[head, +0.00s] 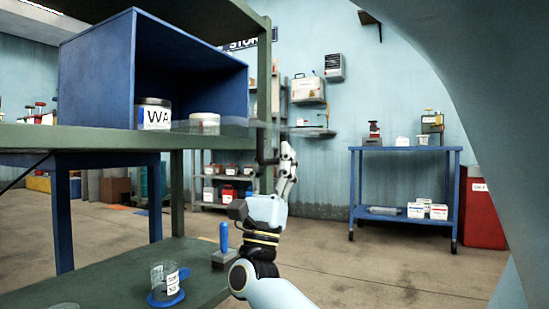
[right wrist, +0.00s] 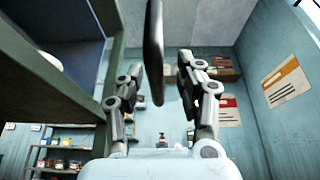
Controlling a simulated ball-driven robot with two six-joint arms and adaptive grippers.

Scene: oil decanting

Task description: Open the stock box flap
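The blue stock box (head: 97,75) stands on the green shelf, its front open to view. A thin see-through pane, seemingly the flap (head: 300,131), lies about level at the box's floor and reaches out past the shelf. A dark bar-like handle (head: 262,150) hangs below it; a dark upright bar, seemingly this handle, also shows in the right wrist view (right wrist: 154,45). My right gripper (head: 276,160) is raised beside the handle. In the right wrist view its fingers (right wrist: 165,82) are spread either side of the bar's lower end, with gaps. My left gripper is out of view.
A jar marked "WA" (head: 153,114) and a white-topped jar (head: 204,124) are at the box's opening. The green shelf post (right wrist: 118,45) stands close left of my right gripper. A glass jar (head: 164,279) and a blue-handled tool (head: 224,242) sit on the lower shelf.

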